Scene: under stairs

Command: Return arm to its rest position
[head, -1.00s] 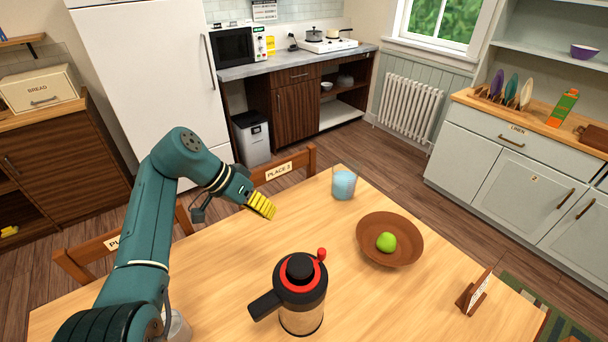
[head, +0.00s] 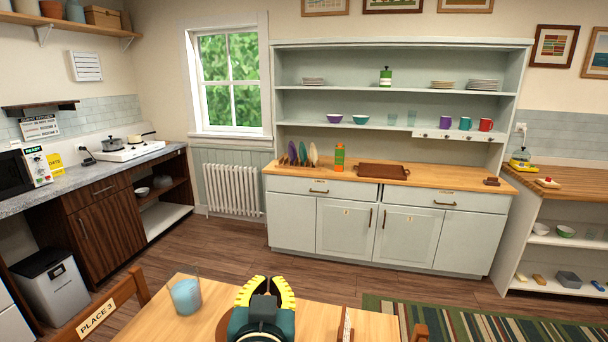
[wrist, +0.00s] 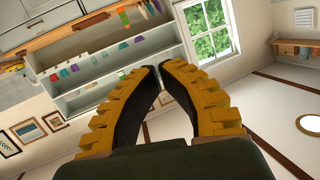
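My gripper (head: 267,280) is at the bottom middle of the head view, raised in front of the table (head: 160,325) edge and pointing away from me. Its yellow ribbed fingers curve toward each other with a small gap at the tips. That view is tilted and takes in the wall shelves, the window and the ceiling. The brown bowl (head: 223,328) is mostly hidden behind my gripper.
A glass with blue contents (head: 186,296) stands on the table left of my gripper. A wooden card holder (head: 346,326) stands to the right. Chair backs (head: 100,316) border the table. A pale hutch (head: 345,230) stands beyond open floor.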

